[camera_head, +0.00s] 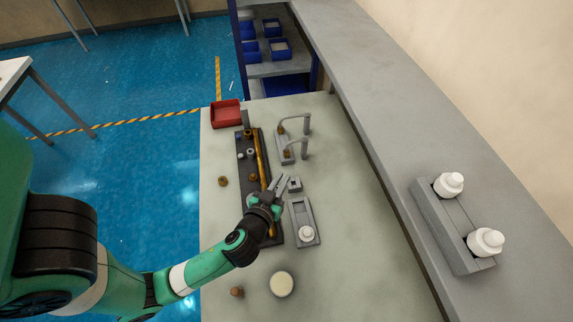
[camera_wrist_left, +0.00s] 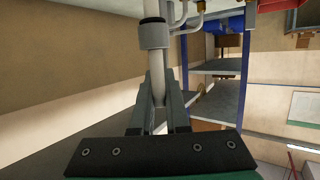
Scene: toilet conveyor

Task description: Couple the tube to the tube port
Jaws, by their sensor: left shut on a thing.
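My left gripper (camera_head: 277,190) is over the table, right of the long dark tray. In the left wrist view its two fingers (camera_wrist_left: 158,110) are shut on a pale grey tube (camera_wrist_left: 156,75). The tube runs up out of that view and has a darker grey collar (camera_wrist_left: 153,34) above the fingertips. A small grey block (camera_head: 295,185) lies just right of the fingers in the head view. I cannot tell which part is the tube port, or whether the tube touches anything. My right gripper is not in view.
Two bent grey pipes with brass ends stand on a grey base (camera_head: 285,147). The dark tray (camera_head: 245,180) holds a long brass rod (camera_head: 261,155) and small parts. A red bin (camera_head: 226,113) is behind. A grey holder (camera_head: 296,215) is nearby. The table's right side is clear.

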